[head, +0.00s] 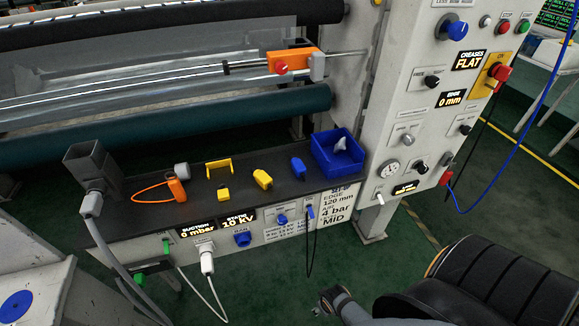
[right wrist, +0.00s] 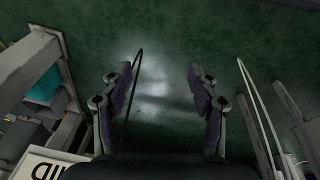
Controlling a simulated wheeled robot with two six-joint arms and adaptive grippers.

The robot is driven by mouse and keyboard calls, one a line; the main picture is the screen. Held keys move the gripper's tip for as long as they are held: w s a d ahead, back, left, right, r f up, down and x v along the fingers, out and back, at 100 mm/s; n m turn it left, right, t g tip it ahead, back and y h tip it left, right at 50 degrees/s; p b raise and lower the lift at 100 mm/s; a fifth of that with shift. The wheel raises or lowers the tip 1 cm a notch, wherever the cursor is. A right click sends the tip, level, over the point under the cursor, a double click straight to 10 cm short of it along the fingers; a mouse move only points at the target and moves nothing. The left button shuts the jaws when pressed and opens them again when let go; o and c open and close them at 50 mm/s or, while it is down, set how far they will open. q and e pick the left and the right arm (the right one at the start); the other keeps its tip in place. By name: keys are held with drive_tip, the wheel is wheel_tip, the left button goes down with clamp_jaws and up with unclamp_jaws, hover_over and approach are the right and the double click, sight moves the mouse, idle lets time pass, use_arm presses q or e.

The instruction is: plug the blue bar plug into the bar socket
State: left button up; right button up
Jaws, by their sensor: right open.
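A blue plug (head: 298,169) lies on the dark shelf of the machine, left of the blue bin. A round blue socket (head: 242,239) is on the shelf's front panel; its small label is too blurred to read surely. My right gripper (head: 331,299) is low over the green floor, in front of and below the panel, apart from plug and socket. In the right wrist view the right gripper (right wrist: 158,75) is open, with nothing held between its fingers. My left gripper is not in view.
A blue bin (head: 336,153) holds a pale object. Yellow blocks (head: 263,180) and an orange clip (head: 177,190) lie on the shelf. A black cable loop (head: 308,270) hangs from the panel. A white plug (head: 207,260) with cable hangs left of the socket.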

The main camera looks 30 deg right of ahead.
sight(299, 164)
drive_tip(key=w+d+r+t+p, duration=0.1)
drive_tip(key=w+r, duration=0.3)
drive_tip(key=r, duration=0.6)
drive_tip(key=w+r+m+t+h+p, duration=0.1)
drive_tip(key=w+r, duration=0.3)
drive_tip(key=r, duration=0.5)
drive_tip(key=w+d+r+t+p, duration=0.15)
drive_tip(key=w+r, duration=0.25)
drive_tip(key=r, duration=0.6)
drive_tip(key=w+d+r+t, duration=0.2)
drive_tip(key=w+r, duration=0.1)
drive_tip(key=w, duration=0.1)
drive_tip(key=w+d+r+m+t, duration=0.1)
drive_tip(key=w+r+t, duration=0.2)
drive_tip(key=w+r, duration=0.1)
drive_tip(key=w+d+r+t, duration=0.2)
drive_tip(key=w+r, duration=0.1)
drive_tip(key=w, duration=0.2)
drive_tip(key=shift+d+r+t, duration=0.35)
drive_tip(key=shift+r, duration=0.05)
drive_tip(key=x, duration=0.5)
drive_tip(key=shift+w+f, duration=0.1)
drive_tip(key=shift+w, duration=0.25)
drive_tip(key=p+x, duration=0.1)
drive_tip(key=x, duration=0.4)
drive_tip(key=shift+a, duration=0.15)
drive_tip(key=shift+s, duration=0.1)
drive_tip(key=shift+c, duration=0.3)
